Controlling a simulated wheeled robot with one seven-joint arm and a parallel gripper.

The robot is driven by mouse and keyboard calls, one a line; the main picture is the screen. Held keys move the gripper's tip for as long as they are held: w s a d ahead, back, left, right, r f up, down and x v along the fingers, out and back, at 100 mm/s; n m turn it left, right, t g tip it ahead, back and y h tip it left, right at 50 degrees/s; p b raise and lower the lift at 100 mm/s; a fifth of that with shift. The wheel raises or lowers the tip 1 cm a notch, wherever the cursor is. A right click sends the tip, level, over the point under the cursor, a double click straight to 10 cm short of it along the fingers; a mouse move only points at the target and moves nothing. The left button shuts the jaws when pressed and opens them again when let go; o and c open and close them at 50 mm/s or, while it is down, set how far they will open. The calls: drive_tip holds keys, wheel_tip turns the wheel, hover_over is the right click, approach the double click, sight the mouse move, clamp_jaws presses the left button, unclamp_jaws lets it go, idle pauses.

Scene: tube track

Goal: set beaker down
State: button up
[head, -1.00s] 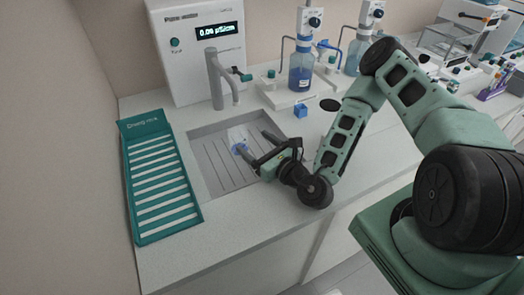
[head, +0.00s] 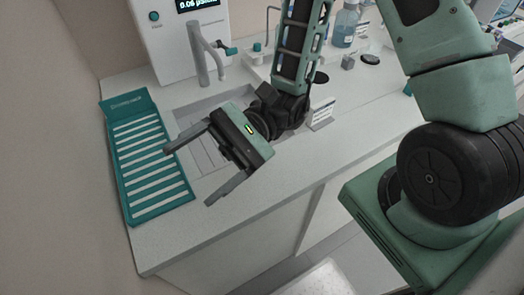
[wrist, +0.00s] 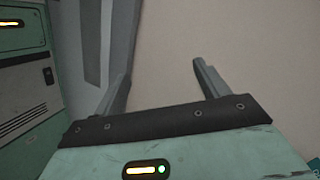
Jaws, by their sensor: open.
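My gripper (head: 191,174) is open and empty, its two fingers spread wide and pointing left over the front of the sink (head: 184,117) and the counter edge. The wrist view also shows my gripper (wrist: 161,72) with nothing between its fingers, against a plain beige surface. I cannot make out the beaker in either current view; my gripper and arm cover much of the sink. The teal drying rack (head: 150,165) lies left of the sink, with no beaker seen on it.
A white water unit (head: 160,45) with a display and a grey tap (head: 203,60) stands behind the sink. A blue-liquid bottle (head: 345,28) stands at the back right. A small pale card-like thing (head: 322,113) is right of my wrist. The counter's front right is clear.

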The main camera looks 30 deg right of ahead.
drive_tip(key=s+d+f+n+g+h, duration=0.2)
drive_tip(key=s+d+n+h, duration=0.3)
drive_tip(key=s+n+h, duration=0.55)
drive_tip(key=w+d+r+n+t+h, duration=0.3)
drive_tip(key=w+n+t+h, duration=0.3)
drive_tip(key=w+t+h, duration=0.1)
drive_tip(key=shift+t, duration=0.8)
drive_tip(key=shift+w+d+f, duration=0.1)
